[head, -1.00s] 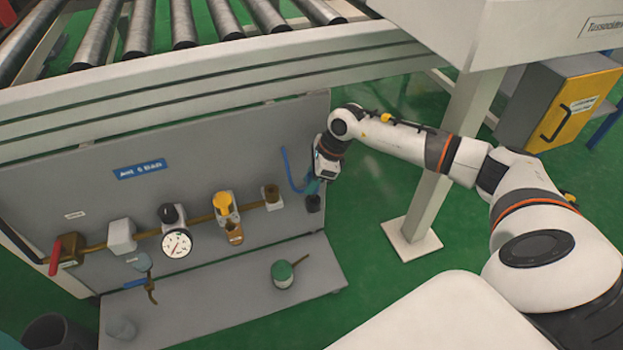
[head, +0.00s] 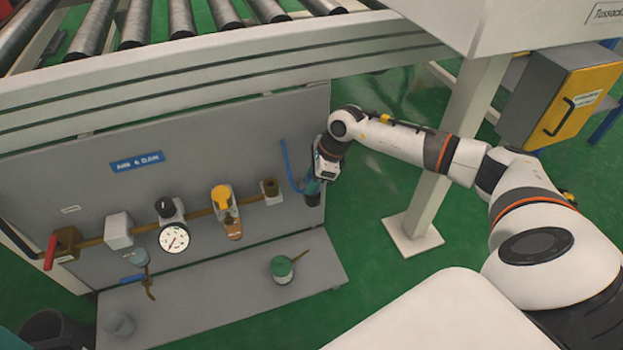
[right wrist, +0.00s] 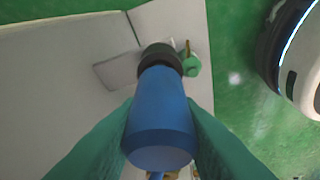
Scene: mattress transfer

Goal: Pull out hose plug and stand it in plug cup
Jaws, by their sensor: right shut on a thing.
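My right gripper (head: 313,187) is at the right end of the grey panel. Its green fingers are shut on the blue hose plug (right wrist: 160,118), one on each side of it in the right wrist view. A blue hose (head: 286,160) curves up beside the gripper. The brass outlet (head: 269,187) on the panel has no plug in it.
The panel carries a gauge (head: 174,237), a yellow-topped regulator (head: 222,198) and a red-handled valve (head: 52,250). A green-topped can (head: 282,267) stands on the low shelf (head: 220,290). A beige post (head: 440,165) stands right of the panel, behind my arm.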

